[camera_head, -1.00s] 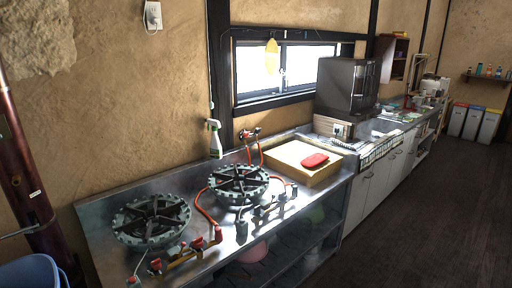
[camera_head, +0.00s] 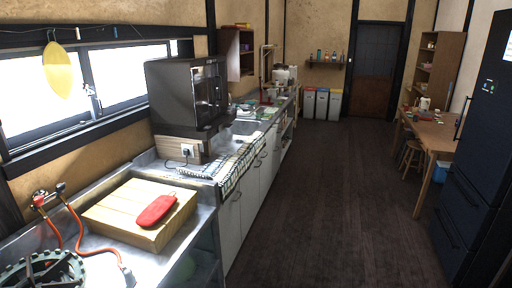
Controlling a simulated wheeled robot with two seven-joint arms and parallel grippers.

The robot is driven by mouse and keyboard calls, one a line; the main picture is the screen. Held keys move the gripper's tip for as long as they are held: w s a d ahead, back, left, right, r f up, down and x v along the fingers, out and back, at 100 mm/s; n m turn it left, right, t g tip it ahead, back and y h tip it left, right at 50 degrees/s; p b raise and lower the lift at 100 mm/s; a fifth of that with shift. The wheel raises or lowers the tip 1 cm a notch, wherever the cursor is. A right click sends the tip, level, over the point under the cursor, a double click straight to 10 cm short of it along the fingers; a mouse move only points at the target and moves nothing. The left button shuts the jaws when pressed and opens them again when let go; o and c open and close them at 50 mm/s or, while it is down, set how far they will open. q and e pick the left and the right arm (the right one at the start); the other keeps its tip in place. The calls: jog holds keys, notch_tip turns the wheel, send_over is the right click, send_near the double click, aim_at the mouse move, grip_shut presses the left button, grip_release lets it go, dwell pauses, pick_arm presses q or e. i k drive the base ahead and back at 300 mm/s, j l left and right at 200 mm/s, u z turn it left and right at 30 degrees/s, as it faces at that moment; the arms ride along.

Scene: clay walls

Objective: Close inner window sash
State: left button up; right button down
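The window (camera_head: 136,72) is in the left wall at the upper left, with a dark frame and bright panes. A dark upright between the panes carries a small latch (camera_head: 89,90). Its left pane (camera_head: 25,95) has a yellow oval item (camera_head: 58,70) hanging in front of it. I cannot tell which sash is the inner one or whether it stands open. Neither of my grippers shows in this view.
Below the window, a metal counter carries a wooden board (camera_head: 125,211) with a red mitt (camera_head: 157,210), a burner (camera_head: 42,272) and a black appliance (camera_head: 187,92). Dark floor (camera_head: 320,200) is clear in the middle. A table (camera_head: 432,136) and dark fridge (camera_head: 478,150) stand right.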

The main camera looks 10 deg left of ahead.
aim_at(115, 73)
jog(key=i+l+u, duration=0.35)
jog(key=i+u, duration=0.15)
jog(key=i, duration=0.25)
jog(key=i+l+u, duration=0.45)
jog(key=i+l, duration=0.15)
jog(key=i, duration=0.1)
